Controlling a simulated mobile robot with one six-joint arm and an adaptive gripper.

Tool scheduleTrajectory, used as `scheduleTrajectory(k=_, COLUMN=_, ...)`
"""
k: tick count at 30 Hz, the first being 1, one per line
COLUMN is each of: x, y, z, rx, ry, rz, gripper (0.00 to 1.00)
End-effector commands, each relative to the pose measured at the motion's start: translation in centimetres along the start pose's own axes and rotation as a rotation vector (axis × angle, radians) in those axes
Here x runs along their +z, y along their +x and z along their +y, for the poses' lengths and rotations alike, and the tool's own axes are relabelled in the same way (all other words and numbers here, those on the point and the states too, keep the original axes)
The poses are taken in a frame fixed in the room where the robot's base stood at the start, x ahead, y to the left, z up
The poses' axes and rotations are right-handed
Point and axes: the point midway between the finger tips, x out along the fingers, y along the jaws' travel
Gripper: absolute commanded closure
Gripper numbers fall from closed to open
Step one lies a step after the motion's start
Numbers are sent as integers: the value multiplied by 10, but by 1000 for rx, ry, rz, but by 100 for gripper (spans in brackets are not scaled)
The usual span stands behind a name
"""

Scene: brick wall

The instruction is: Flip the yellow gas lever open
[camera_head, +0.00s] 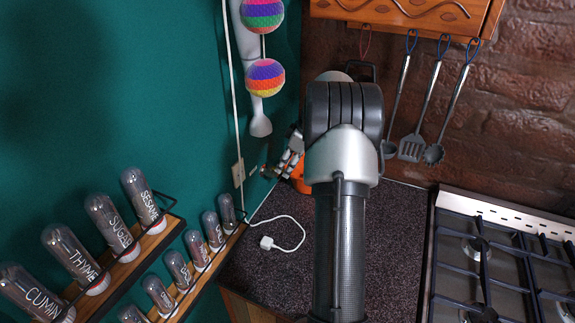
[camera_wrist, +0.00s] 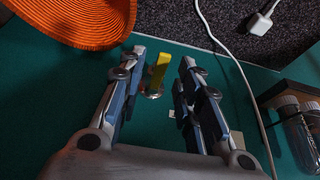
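The yellow gas lever (camera_wrist: 159,70) shows in the wrist view, on a round metal fitting (camera_wrist: 152,94) on the green wall. My gripper (camera_wrist: 163,57) is open, with one finger on each side of the lever. There is a visible gap on both sides in the picture, and neither finger clearly touches it. In the head view part of my gripper (camera_head: 290,158) shows beside my arm, low at the green wall. The lever cannot be made out there.
An orange woven item (camera_wrist: 85,18) lies close to one finger. A white cable (camera_wrist: 226,60) with a plug (camera_wrist: 262,20) runs alongside. Spice jars (camera_head: 210,228) stand on wall racks at left. A stove (camera_head: 500,260) is at right. Utensils (camera_head: 430,120) hang at the brick wall.

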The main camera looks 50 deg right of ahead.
Motion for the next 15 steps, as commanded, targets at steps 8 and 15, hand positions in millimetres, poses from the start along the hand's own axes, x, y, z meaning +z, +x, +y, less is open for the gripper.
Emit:
scheduleTrajectory(k=8, x=0, y=-53, z=2, rx=6, ry=-1, rz=2, gripper=68)
scheduleTrajectory(k=15, x=0, y=-98, z=1, rx=4, ry=1, rz=0, gripper=68)
